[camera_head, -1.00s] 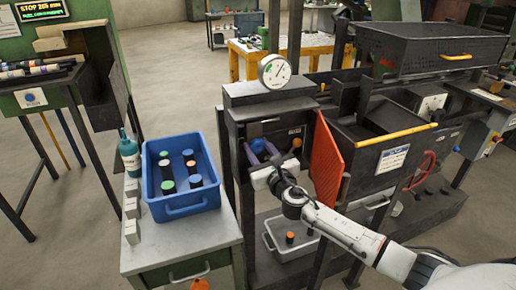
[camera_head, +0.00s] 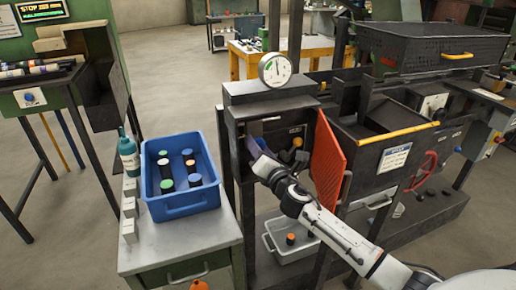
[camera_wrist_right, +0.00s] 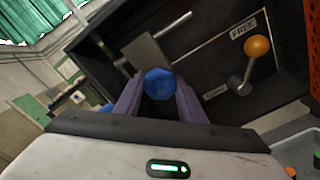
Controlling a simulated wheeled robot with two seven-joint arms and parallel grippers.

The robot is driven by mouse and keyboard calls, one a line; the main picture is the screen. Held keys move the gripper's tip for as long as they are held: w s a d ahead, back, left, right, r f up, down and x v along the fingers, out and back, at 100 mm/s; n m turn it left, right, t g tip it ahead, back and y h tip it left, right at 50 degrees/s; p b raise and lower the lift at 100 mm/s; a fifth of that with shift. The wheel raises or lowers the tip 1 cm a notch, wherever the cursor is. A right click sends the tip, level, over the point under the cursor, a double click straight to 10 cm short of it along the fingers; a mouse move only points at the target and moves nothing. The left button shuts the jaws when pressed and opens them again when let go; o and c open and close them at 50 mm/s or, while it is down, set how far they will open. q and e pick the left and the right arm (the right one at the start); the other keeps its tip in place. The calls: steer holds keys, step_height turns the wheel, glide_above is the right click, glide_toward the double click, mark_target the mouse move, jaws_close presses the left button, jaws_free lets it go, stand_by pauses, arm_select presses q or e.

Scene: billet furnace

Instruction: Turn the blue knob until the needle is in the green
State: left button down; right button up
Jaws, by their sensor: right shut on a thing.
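The blue knob (camera_wrist_right: 159,83) shows in the right wrist view between the two purple fingers of my right gripper (camera_wrist_right: 158,98), which is shut on it. In the head view my right gripper (camera_head: 258,150) reaches into the open front of the dark cabinet and largely hides the knob. The round white gauge (camera_head: 275,69) stands on top of the cabinet. Its needle points roughly upward; the green band is on the left part of the dial. The picture is too small to tell whether the needle lies in the green. My left gripper is out of view.
An orange-balled lever (camera_wrist_right: 257,46) is right of the knob. The open red door (camera_head: 328,162) stands close to my right arm. A blue bin (camera_head: 183,206) with several capped cylinders sits on the bench at left. A grey bin (camera_head: 287,250) is below.

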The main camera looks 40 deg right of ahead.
steer(key=m, duration=0.3)
steer(key=shift+m, duration=0.3)
stand_by(0.3)
steer(key=o, duration=1)
steer(key=shift+o, duration=0.2)
steer(key=shift+s, duration=0.1)
steer(key=v, duration=1)
steer(key=shift+b, duration=0.3)
